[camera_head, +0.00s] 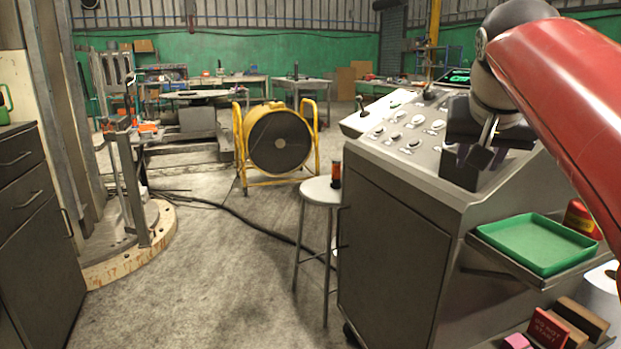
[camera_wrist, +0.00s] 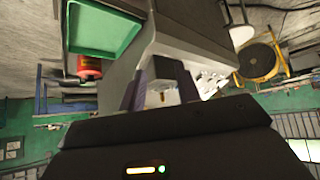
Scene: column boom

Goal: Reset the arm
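My red arm comes in from the right in the head view. My gripper (camera_head: 474,156) is over the sloping top of a grey control console (camera_head: 395,215), beside its switches. In the wrist view, the two dark purple fingers of my gripper (camera_wrist: 160,78) stand apart with a gap between them. A small grey part with a yellow mark shows behind that gap. I cannot tell whether the fingers touch it or the console. Nothing is clearly held.
A green tray (camera_head: 540,243) sits on the console's side shelf, with a red can (camera_head: 581,220) behind it. A stool (camera_head: 321,190) carrying a small dark-and-orange object stands left of the console. A yellow-framed drum fan (camera_head: 280,140) stands farther back. Open floor lies left of the stool.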

